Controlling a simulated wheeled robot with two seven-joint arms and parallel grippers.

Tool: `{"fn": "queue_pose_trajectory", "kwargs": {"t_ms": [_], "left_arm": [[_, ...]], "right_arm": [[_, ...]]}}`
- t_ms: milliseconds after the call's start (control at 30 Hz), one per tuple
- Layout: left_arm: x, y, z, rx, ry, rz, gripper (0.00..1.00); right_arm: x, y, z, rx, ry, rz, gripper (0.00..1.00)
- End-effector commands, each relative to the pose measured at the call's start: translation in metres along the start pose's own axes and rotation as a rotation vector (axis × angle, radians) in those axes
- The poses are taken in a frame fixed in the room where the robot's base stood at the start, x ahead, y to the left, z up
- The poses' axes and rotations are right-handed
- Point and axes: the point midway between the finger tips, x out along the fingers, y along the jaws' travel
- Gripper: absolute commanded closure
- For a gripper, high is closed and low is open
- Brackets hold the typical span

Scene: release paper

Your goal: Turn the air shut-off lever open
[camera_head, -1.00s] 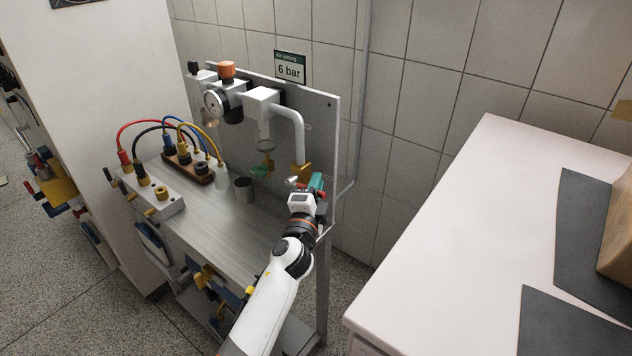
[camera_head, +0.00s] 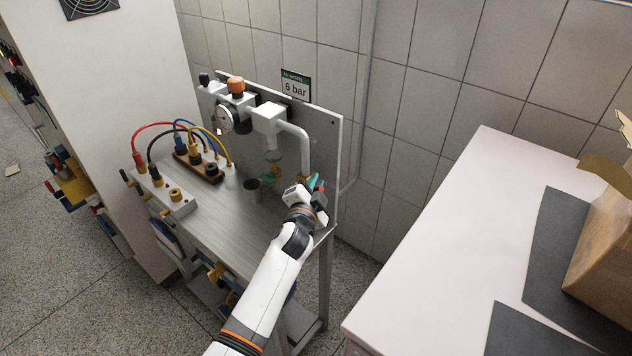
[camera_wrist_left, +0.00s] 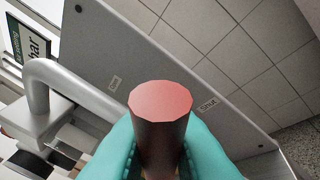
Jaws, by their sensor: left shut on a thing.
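The air shut-off lever (camera_wrist_left: 160,125) shows in the left wrist view as a red round-ended grip standing between my teal fingertips. My left gripper (camera_head: 314,184) is shut on it, with one finger on each side (camera_wrist_left: 160,150). In the head view the gripper is at the lower end of the white air pipe (camera_head: 296,132), in front of the grey panel, and hides most of the lever. In the wrist view a "Shut" label (camera_wrist_left: 207,105) is right of the grip, and a second small label (camera_wrist_left: 114,82) is to its upper left. My right gripper is out of view.
A white counter (camera_head: 450,240) is to the right.

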Motion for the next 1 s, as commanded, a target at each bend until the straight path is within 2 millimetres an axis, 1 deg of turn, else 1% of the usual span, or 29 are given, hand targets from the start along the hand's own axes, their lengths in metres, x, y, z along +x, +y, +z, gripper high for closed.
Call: {"fn": "queue_pose_trajectory", "kwargs": {"t_ms": [300, 333, 400, 467, 767, 867, 967, 1000], "left_arm": [[0.000, 0.000, -0.001, -0.002, 0.002, -0.001, 1.00], [0.000, 0.000, -0.001, -0.002, 0.002, -0.001, 0.84], [0.000, 0.000, -0.001, -0.001, 0.002, -0.001, 0.73], [0.000, 0.000, -0.001, -0.001, 0.002, -0.001, 0.64], [-0.001, 0.000, -0.001, 0.000, 0.001, 0.000, 0.64], [-0.008, 0.000, -0.001, 0.001, 0.000, 0.000, 0.64], [-0.021, 0.000, -0.001, 0.001, 0.001, 0.000, 0.64], [-0.029, -0.001, -0.001, 0.001, 0.000, 0.000, 0.64]], "right_arm": [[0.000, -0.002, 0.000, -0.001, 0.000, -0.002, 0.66], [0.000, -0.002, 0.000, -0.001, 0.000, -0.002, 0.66], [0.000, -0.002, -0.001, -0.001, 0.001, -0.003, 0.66], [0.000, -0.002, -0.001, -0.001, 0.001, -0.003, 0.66], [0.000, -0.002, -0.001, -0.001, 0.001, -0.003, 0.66], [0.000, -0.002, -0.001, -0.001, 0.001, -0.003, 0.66], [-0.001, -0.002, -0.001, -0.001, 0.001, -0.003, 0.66], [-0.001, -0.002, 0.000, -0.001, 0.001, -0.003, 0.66]]}}
